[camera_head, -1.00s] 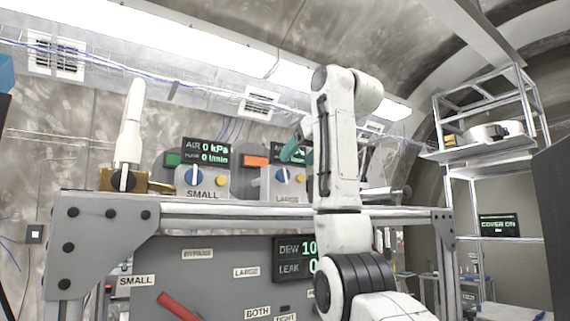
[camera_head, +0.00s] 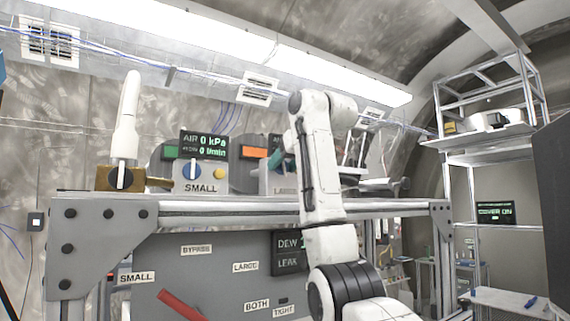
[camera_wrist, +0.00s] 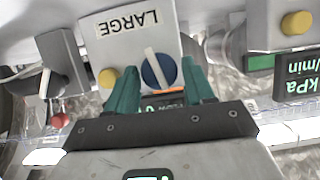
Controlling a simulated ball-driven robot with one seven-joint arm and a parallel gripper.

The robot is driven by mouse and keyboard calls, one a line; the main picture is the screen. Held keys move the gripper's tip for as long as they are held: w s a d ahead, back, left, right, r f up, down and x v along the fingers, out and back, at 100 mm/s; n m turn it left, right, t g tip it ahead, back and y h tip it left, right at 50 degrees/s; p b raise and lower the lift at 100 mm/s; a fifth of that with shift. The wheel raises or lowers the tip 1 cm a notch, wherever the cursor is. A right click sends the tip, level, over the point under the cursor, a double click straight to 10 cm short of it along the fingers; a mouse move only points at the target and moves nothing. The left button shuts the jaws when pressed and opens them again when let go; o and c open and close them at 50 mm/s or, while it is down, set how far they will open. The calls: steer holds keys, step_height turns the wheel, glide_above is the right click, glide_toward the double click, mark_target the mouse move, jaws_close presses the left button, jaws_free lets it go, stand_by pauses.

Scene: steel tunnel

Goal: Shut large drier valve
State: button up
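The large drier box (camera_wrist: 128,38), labelled LARGE, appears upside down in the wrist view. On it is the round blue valve knob (camera_wrist: 170,73) with a white bar handle (camera_wrist: 153,66) that is slightly tilted from vertical in the picture. A yellow button (camera_wrist: 108,77) sits beside it. My gripper (camera_wrist: 160,68) is open, its teal fingers spread on either side of the knob in the picture. Whether they touch it, I cannot tell. In the head view my arm hides most of the large drier box (camera_head: 268,178), and only a bit of teal finger shows.
The small drier box (camera_head: 201,179) with its blue knob and yellow button stands left of the large one. A white upright handle (camera_head: 127,132) is further left. A metal frame bar (camera_head: 245,212) runs in front. In the wrist view, another lever box (camera_wrist: 62,58) is close by.

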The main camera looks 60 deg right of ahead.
steer(key=c, duration=0.7)
steer(key=shift+s+d+m+t+y, duration=0.1)
steer(key=shift+m+t+y, duration=0.5)
steer(key=shift+m, duration=0.4)
steer(key=shift+c, duration=0.2)
steer(key=o, duration=1.1)
steer(key=shift+c, duration=0.2)
steer(key=b+v, duration=0.6)
steer(key=v, duration=0.4)
steer(key=shift+s+r, duration=0.25)
steer(key=shift+s, duration=0.05)
steer(key=shift+f, duration=0.1)
